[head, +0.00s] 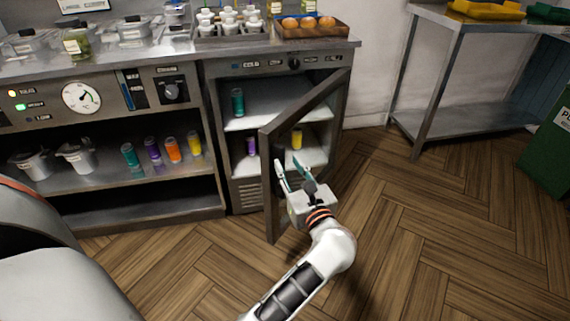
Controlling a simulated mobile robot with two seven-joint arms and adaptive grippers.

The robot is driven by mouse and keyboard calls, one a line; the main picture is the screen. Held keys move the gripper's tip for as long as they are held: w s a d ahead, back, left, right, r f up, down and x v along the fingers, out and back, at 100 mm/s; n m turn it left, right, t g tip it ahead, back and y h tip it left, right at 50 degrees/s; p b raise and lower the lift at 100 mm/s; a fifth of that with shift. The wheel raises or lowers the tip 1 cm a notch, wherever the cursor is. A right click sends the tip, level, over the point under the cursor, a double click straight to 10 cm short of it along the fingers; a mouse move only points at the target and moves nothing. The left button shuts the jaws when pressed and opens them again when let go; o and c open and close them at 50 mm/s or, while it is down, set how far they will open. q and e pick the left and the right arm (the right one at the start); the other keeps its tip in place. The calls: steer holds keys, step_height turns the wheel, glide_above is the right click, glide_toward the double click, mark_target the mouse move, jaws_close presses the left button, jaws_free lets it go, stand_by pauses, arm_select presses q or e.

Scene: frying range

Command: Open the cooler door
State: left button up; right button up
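The cooler (247,196) stands under the right end of the steel counter. Its door (268,190), a dark frame around a see-through pane, stands partly open, hinged on the right with its free edge swung out towards me. Inside, a teal can (238,102) stands on the upper shelf, and a purple can (251,147) and a yellow can (297,138) stand lower. My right gripper is out of view.
An egg tray (312,31) and a rack of white-topped containers (231,32) stand on the counter above. An open shelf (110,183) with several cans is left of the cooler. A steel table (463,114) stands right. The wooden floor (430,230) is clear on the right.

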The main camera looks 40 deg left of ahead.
arm_select(q)
steer(key=shift+s+d, duration=0.1)
steer(key=shift+d, duration=1.05)
steer(key=shift+f, duration=0.1)
steer(key=shift+c, duration=0.4)
